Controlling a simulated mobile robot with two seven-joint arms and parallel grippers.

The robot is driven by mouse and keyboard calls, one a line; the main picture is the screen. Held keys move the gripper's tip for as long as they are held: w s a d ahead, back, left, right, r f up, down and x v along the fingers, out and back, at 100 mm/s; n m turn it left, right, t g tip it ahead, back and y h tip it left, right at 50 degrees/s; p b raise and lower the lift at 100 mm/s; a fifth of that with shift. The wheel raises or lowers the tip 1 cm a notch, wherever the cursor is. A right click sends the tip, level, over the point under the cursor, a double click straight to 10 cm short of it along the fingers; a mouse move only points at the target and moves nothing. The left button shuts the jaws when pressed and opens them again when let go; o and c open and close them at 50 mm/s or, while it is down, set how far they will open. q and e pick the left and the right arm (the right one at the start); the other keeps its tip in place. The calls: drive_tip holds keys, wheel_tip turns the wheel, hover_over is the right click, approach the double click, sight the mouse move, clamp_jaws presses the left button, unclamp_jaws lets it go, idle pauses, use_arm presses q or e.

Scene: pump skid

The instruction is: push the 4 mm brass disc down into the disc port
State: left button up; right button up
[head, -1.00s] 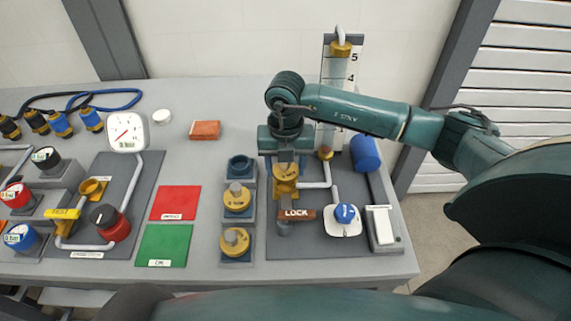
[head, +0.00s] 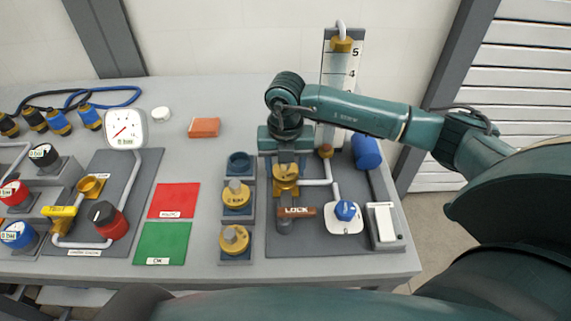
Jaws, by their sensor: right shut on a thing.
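My right gripper (head: 286,162) points down over the pipe panel at the right of the table. It is shut on the brass disc (head: 286,172), a yellow-gold piece with a knob on top. The disc is at the brass-coloured disc port (head: 284,189), upright as far as I can see. The gripper hides the knob, and I cannot tell how deep the disc sits. My left gripper is not in view.
Two other brass discs (head: 237,194) (head: 234,239) sit in blue holders to the left; a third holder (head: 239,162) is empty. A brown LOCK lever (head: 296,212) and a blue knob (head: 346,210) are just in front of the port. A clear column (head: 338,80) stands behind.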

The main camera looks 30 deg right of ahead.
use_arm(q)
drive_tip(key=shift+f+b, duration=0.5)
drive_tip(key=shift+b, duration=0.4)
use_arm(e)
drive_tip(key=shift+f, duration=1.2)
drive_tip(key=o, duration=1.2)
drive_tip(key=shift+c, duration=0.2)
drive_tip(key=shift+r, duration=0.25)
wheel_tip(320, 180, up, 12)
drive_tip(key=shift+b, duration=0.6)
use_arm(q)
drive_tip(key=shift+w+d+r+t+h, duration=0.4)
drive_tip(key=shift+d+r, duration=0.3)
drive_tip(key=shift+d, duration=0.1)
use_arm(e)
drive_tip(key=shift+r, duration=0.4)
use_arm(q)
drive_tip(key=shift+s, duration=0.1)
use_arm(e)
drive_tip(key=shift+s+a+f, duration=0.1)
